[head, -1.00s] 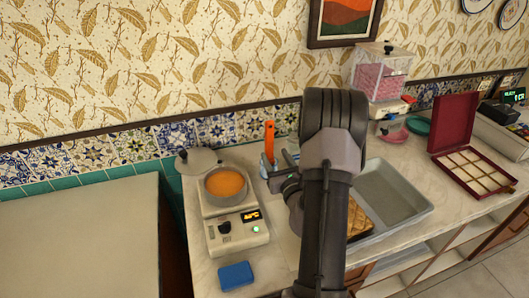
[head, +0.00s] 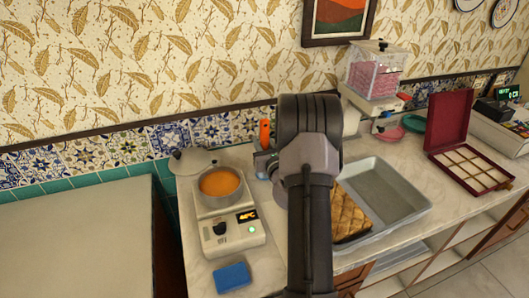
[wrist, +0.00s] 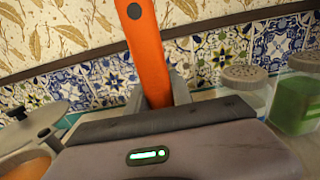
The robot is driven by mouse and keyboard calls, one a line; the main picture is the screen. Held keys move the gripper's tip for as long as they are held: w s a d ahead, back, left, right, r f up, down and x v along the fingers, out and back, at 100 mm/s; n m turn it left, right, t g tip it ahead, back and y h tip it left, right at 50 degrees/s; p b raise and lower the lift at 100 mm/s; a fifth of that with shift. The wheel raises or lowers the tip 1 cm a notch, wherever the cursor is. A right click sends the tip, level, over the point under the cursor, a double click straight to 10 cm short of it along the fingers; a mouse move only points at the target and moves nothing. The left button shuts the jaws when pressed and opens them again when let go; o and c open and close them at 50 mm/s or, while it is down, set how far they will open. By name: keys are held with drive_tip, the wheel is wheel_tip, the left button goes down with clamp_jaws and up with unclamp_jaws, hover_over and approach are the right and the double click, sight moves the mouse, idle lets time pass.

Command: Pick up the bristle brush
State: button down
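The bristle brush shows as an upright orange handle (head: 264,134) by the tiled wall, right of the pot. My gripper (head: 265,160) is at the handle, below its top. In the wrist view the orange handle (wrist: 150,52) rises between the fingers of my gripper (wrist: 158,98). The fingers are close together, one on each side, and appear to touch it. The bristles and the lower end are hidden behind my gripper.
A pot of orange liquid (head: 220,183) sits on a white heating unit (head: 228,232) to the left. A blue sponge (head: 232,277) lies in front. A grey tray (head: 390,195) and a golden waffle-like slab (head: 348,215) are right. Lidded jars (wrist: 245,85) stand beside the handle.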

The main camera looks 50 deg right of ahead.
wheel_tip(320, 180, up, 10)
drive_tip(key=p, duration=0.4)
drive_tip(key=shift+p, duration=0.35)
